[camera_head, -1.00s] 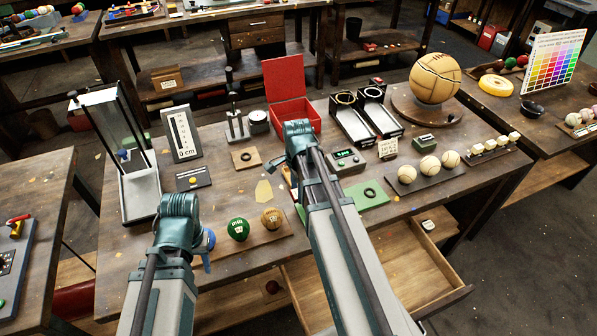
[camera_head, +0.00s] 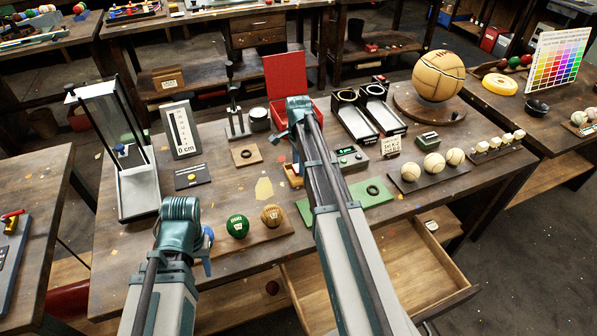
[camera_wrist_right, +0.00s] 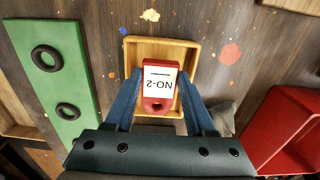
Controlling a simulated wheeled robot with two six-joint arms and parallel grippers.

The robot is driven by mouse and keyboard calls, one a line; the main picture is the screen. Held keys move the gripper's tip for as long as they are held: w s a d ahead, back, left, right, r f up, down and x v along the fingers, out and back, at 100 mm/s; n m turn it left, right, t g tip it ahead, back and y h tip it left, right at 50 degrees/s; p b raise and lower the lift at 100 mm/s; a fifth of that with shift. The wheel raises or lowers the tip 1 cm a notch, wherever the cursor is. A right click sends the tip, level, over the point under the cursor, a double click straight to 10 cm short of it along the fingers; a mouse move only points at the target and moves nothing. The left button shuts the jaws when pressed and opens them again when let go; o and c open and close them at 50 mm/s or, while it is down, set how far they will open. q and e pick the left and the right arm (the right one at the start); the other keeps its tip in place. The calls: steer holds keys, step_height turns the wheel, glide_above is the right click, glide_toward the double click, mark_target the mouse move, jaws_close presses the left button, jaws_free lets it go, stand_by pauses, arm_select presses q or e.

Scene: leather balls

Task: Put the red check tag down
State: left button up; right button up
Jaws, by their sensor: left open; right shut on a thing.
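The red tag (camera_wrist_right: 158,104), with a white label reading NO-2, is between the blue fingers of my right gripper (camera_wrist_right: 160,92) in the right wrist view. The gripper is shut on it. A small wooden tray (camera_wrist_right: 178,45) lies directly behind the tag in that view; I cannot tell whether they touch. In the head view the tray (camera_head: 293,181) shows beside my right arm, which hides the tag and the fingertips. My left gripper (camera_head: 207,243) is open near the front left of the table, left of the green ball.
A green board (camera_wrist_right: 62,75) with black rings lies left of the tray in the wrist view, and an open red box (camera_wrist_right: 290,135) stands right. In the head view, a green ball (camera_head: 238,226) and a brown ball (camera_head: 272,216) sit near the front edge. An open drawer (camera_head: 400,275) juts out below.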

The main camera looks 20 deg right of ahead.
arm_select(q)
steer(key=shift+f, duration=0.75)
arm_select(e)
steer(key=shift+f, duration=0.75)
arm_select(q)
steer(key=shift+f+b, duration=0.2)
steer(key=shift+b, duration=0.25)
arm_select(e)
steer(key=shift+f, duration=0.2)
steer(key=o, duration=1)
steer(key=shift+o, duration=0.2)
arm_select(q)
steer(key=shift+r, duration=0.2)
arm_select(e)
steer(key=shift+r, duration=0.15)
